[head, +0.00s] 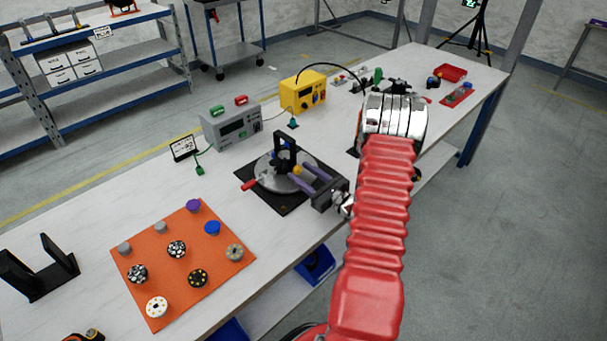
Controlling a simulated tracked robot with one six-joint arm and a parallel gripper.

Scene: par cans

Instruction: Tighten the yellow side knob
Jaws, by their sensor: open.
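A black fixture (284,150) with an upright yoke stands on a round grey plate (268,181). The yellow side knob (297,170) shows low on its right side. My gripper (301,173) reaches in from the right with its two purple fingers apart. The fingertips are at the yellow knob, which appears between or just in front of them. I cannot tell whether they touch it. A red handle (250,184) sticks out at the left of the round plate.
The plate rests on a black square mat (285,207) near the table's front edge. An orange mat (180,245) with several small discs and caps lies to the left. A grey device (231,124) and a yellow device (304,91) stand behind.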

